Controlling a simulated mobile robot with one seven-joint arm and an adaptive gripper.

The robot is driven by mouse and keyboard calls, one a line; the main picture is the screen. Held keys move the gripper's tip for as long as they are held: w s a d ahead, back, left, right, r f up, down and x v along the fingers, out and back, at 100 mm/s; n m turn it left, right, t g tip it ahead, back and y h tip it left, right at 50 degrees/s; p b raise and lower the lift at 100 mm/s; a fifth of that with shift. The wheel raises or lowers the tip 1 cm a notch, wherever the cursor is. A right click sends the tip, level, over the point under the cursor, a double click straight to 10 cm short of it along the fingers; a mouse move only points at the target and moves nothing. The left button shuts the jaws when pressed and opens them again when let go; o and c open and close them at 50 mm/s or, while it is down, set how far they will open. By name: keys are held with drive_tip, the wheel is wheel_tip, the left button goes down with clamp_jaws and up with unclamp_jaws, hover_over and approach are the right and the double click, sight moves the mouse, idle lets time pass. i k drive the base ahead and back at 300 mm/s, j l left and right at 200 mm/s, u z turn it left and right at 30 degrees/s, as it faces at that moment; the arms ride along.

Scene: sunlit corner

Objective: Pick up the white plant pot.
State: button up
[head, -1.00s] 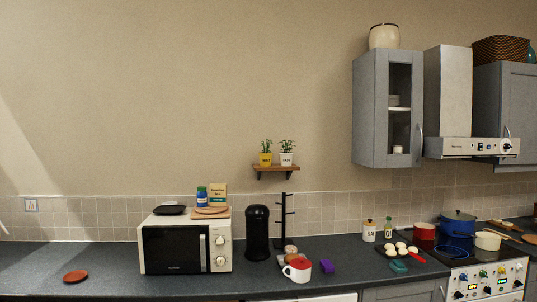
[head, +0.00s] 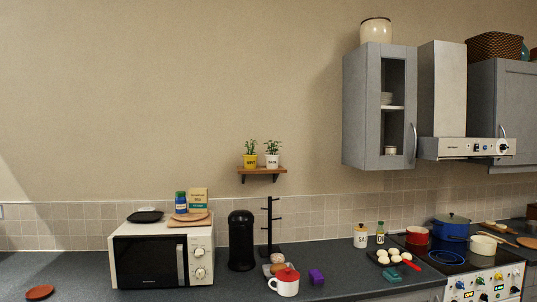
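The white plant pot (head: 272,161) holds a small green plant and has dark lettering on its front. It stands upright on the right part of a small wooden wall shelf (head: 262,171), above the counter. A yellow plant pot (head: 250,161) with a similar plant stands close to its left on the same shelf. My gripper is not in the head view.
A grey wall cabinet (head: 379,106) hangs to the right. The wall around the shelf is bare.

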sight(272, 160)
drive_tip(key=i+l+z, duration=0.15)
drive_tip(key=i, duration=0.4)
drive_tip(key=i+l+z, duration=0.15)
drive_tip(key=i, duration=0.4)
